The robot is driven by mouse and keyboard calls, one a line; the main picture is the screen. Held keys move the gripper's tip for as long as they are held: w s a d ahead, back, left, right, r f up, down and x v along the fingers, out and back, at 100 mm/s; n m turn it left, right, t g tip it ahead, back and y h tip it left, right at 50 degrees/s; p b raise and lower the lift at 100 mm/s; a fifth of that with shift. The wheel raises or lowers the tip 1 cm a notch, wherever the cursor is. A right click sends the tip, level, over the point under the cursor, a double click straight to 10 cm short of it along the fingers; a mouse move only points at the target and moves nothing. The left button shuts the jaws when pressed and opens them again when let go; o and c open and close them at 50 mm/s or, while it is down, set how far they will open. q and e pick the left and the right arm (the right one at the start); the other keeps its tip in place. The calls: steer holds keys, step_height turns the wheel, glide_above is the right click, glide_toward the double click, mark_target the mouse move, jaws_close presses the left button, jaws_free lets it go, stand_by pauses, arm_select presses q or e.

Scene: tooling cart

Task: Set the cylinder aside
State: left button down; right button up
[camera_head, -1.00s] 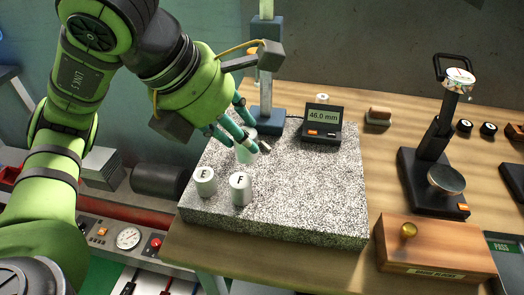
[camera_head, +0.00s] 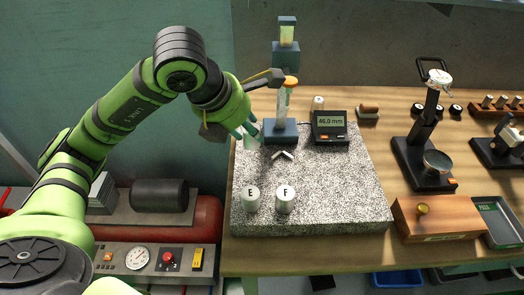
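A pale cylinder (camera_head: 251,142) shows at the left edge of the speckled stone plate (camera_head: 345,205), left of the gauge stand (camera_head: 281,131). My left gripper (camera_head: 250,131) has its teal fingers around this cylinder and appears shut on it; the fingers partly hide it. I cannot tell whether its bottom touches the plate. Two grey cylinders stand upright near the plate's front left, one marked E (camera_head: 251,200) and one marked F (camera_head: 285,200). My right gripper is not in view.
An angled metal piece (camera_head: 284,155) lies before the stand. A display reading 46.0 mm (camera_head: 329,127) sits at the plate's back. The plate's middle and right are clear.

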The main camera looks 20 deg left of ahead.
mark_target(245, 145)
arm_select(q)
steer(key=shift+f, duration=2.75)
steer(key=shift+f, duration=0.15)
steer(key=c, duration=0.8)
jaws_free()
steer(key=shift+r, duration=0.35)
steer(key=v, duration=1.1)
steer(key=shift+s+r, duration=0.25)
steer(key=shift+r, duration=0.05)
